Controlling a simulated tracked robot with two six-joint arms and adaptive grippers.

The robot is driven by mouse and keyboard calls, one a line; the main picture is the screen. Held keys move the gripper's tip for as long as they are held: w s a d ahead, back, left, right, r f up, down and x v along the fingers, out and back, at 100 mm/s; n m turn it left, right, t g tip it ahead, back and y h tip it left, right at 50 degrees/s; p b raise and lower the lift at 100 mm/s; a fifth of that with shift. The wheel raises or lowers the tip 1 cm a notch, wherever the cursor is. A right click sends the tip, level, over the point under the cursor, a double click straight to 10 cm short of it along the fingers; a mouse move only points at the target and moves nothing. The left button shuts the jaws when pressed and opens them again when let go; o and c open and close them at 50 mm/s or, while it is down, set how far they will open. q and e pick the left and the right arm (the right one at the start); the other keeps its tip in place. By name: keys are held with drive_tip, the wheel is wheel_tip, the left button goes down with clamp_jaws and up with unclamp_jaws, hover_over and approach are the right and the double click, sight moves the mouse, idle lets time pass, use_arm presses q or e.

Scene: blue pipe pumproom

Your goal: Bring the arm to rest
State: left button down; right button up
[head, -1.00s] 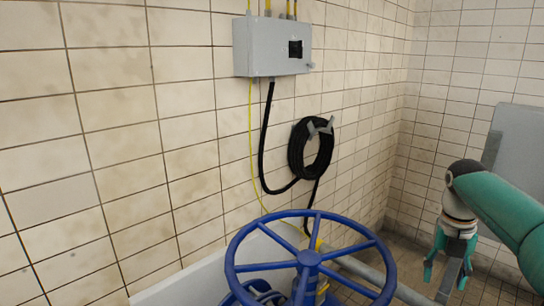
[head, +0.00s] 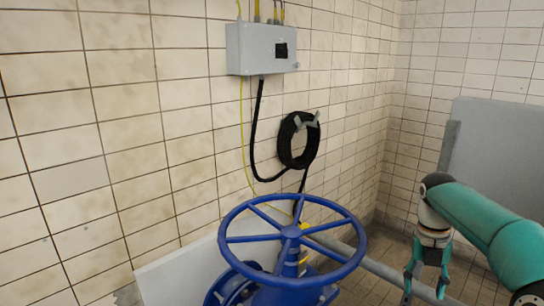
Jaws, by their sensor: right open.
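My right arm comes in from the right in the head view. Its gripper (head: 425,283) hangs pointing down, open, with nothing between its fingers. It is to the right of the blue handwheel (head: 290,232) and apart from it, in front of a grey pipe. My left gripper does not show.
The blue handwheel sits on a blue valve body (head: 285,290) at the bottom middle. A grey pipe (head: 385,272) runs right from it. A grey box (head: 262,48) and a coiled black hose (head: 298,140) hang on the tiled wall. A grey panel (head: 500,160) stands at the right.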

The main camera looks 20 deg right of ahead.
drive_tip(key=a+f+n+g+y, duration=0.1)
drive_tip(key=a+f+g, duration=0.1)
drive_tip(key=a+f, duration=0.6)
drive_tip(key=a+f+g+y, duration=0.1)
drive_tip(key=a+f, duration=0.4)
drive_tip(key=f, duration=0.5)
drive_tip(key=s+a+f+m+t+y, duration=0.1)
drive_tip(key=s+a+f+m+y, duration=0.2)
drive_tip(key=s+a+f+m, duration=1.7)
drive_tip(key=w+a+m+t, duration=0.1)
drive_tip(key=w+m+t, duration=0.3)
drive_tip(key=m, duration=0.7)
drive_tip(key=shift+w+a+r+h, duration=0.25)
drive_tip(key=shift+w+h, duration=0.15)
drive_tip(key=shift+w, duration=0.75)
drive_tip(key=shift+c, duration=1.4)
